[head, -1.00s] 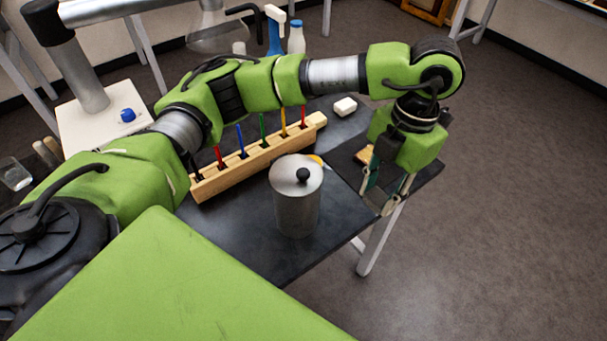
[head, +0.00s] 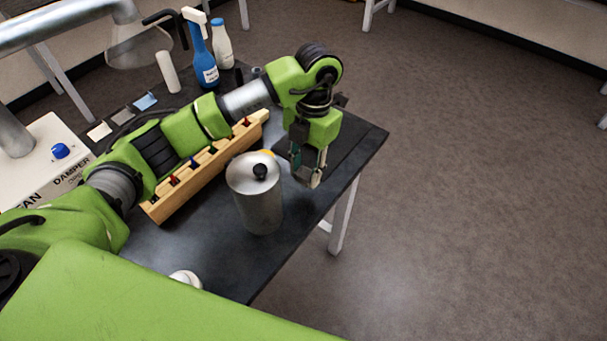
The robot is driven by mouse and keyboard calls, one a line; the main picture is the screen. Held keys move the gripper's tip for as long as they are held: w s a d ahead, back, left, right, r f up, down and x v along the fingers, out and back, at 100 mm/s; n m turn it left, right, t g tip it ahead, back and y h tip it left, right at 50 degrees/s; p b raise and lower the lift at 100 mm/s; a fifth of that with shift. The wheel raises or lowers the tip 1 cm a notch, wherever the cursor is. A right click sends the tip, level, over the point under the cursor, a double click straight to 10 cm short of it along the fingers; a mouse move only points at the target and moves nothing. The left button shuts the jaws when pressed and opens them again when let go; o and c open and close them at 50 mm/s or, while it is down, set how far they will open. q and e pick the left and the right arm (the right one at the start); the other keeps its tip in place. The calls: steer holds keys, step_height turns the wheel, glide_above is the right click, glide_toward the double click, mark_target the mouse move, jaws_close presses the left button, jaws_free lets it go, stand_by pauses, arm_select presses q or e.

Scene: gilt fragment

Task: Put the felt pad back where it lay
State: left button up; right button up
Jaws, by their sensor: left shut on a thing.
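My left gripper (head: 309,178) points down over the dark mat at the table's right end, behind and right of the metal canister (head: 259,207). It is shut on a small, thin, dark teal thing that I take for the felt pad (head: 296,161). The fingers hide most of it, and I cannot tell whether it touches the mat. A white, a grey and a blue flat piece (head: 145,102) lie in a slanted row at the table's left back. My right gripper is not in view.
A wooden rack (head: 208,168) with coloured sticks stands under my left arm. A blue spray bottle (head: 203,62) and a white bottle (head: 222,45) stand at the back. A white box with a blue knob (head: 60,151) is at left. Bare table lies in front of the canister.

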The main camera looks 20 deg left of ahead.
mark_target(304, 168)
arm_select(q)
steer(key=shift+w+a+f, duration=0.15)
steer(key=shift+f, duration=0.1)
steer(key=f, duration=0.1)
steer(key=f+p, duration=0.1)
steer(key=f, duration=0.1)
steer(key=shift+w+a+p, duration=0.25)
steer(key=shift+p, duration=0.15)
steer(key=shift+f, duration=0.45)
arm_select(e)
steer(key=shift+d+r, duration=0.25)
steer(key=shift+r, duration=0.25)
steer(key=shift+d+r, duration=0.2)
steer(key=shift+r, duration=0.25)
arm_select(q)
steer(key=shift+f, duration=0.15)
steer(key=o, duration=1)
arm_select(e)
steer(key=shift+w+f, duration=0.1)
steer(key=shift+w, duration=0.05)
